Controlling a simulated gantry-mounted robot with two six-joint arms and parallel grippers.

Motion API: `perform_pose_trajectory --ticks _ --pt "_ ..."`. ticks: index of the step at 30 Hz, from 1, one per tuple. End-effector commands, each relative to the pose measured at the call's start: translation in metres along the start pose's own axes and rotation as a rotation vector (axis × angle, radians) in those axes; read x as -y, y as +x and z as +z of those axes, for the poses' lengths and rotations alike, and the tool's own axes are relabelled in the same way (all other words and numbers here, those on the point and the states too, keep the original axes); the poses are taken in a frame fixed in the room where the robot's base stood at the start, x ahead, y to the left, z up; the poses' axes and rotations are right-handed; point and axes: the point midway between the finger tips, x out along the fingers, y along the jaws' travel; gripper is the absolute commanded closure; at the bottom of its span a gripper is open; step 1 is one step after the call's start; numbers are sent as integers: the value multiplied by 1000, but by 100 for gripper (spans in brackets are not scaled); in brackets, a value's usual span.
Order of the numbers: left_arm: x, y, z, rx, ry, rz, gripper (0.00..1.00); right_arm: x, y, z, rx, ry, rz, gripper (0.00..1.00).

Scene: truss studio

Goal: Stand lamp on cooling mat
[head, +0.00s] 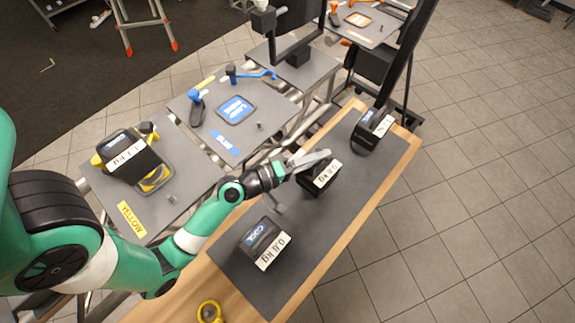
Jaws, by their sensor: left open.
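A long dark grey mat (285,285) covers most of a wooden table; I take it as the cooling mat. Three dark box-shaped units with white weight labels stand on it, probably lamps: a near one (255,236) marked COOL and 0.8 kg, a middle one (316,183), and a far one (366,138). A similar unit (123,146) rests on a yellow-and-black holder on the left grey table. My left gripper (304,180) is open at the middle unit, its fingers partly covering it. Whether it touches is unclear. My right gripper is out of view.
Grey tables stand left of the mat, one with a yellow label (131,218), one with a blue pad (236,109) and blue-handled tools (197,106). A yellow tape roll (210,311) lies at the near wooden edge. A black post (407,65) rises beyond the far end. Tiled floor is clear at right.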

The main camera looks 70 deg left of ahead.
Motion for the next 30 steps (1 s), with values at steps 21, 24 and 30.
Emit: perform_pose_trajectory --ticks 21,24,30 --pt "1 -116 0 -1 0 -1 53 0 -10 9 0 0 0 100" --pt "1 -117 0 0 0 0 53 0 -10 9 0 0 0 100" --pt "1 -117 0 0 0 -1 53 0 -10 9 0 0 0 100"
